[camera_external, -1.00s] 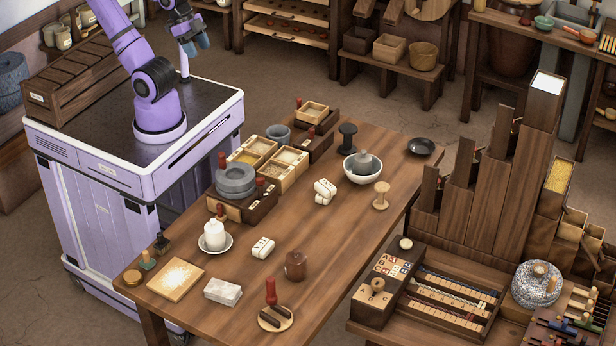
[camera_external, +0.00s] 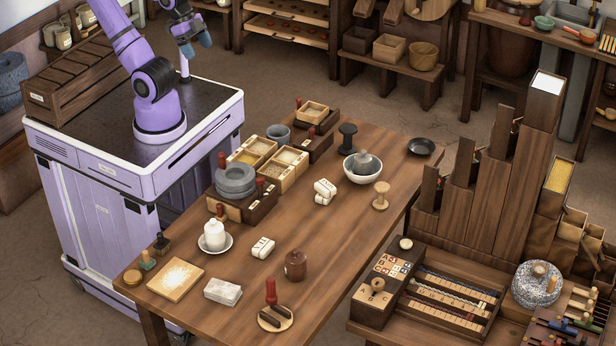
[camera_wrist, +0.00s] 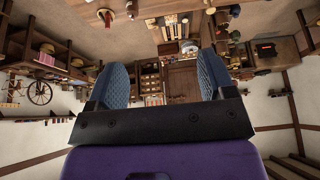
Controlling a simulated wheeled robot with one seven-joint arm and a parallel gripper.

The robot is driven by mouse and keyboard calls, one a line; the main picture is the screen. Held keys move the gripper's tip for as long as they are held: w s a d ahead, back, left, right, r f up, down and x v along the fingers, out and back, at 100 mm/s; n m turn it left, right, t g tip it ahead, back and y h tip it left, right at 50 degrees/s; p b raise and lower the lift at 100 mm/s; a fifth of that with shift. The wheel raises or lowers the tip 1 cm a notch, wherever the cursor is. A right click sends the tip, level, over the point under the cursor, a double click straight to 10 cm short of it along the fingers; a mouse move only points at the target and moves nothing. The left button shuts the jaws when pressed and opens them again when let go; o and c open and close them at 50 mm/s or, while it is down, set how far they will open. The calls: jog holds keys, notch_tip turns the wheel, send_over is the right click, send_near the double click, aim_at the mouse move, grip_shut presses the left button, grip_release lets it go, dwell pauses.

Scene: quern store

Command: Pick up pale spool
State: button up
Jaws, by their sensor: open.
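The pale spool (camera_external: 381,196) stands upright on the wooden table (camera_external: 330,240), near its right edge, in the external view. It is a light wood spool, with nothing touching it. My gripper (camera_external: 203,46) is high above my base at the upper left, far from the spool. In the wrist view its two blue fingers (camera_wrist: 161,88) are spread apart with nothing between them. The wrist view looks out over the room, and I cannot make out the spool there.
A dark spool (camera_external: 347,136) and a white bowl (camera_external: 362,175) with a grey lidded piece stand behind the spool. A dark dish (camera_external: 421,147) sits at the far corner. The table just in front of the spool is clear.

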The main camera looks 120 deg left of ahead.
jog(key=w+a+r, duration=0.1)
jog(key=w+r, duration=0.1)
jog(key=w, duration=0.6)
jog(key=n+g, duration=0.4)
jog(key=g, duration=0.1)
send_over(381, 195)
jog(key=s+a, duration=0.1)
jog(key=a, duration=0.1)
jog(key=f, duration=4.3)
jog(key=shift+d+f, duration=0.2)
jog(key=shift+d, duration=0.05)
jog(key=f, duration=1.1)
jog(key=shift+w+a+f, duration=0.15)
jog(key=shift+a, duration=0.15)
jog(key=c, duration=0.8)
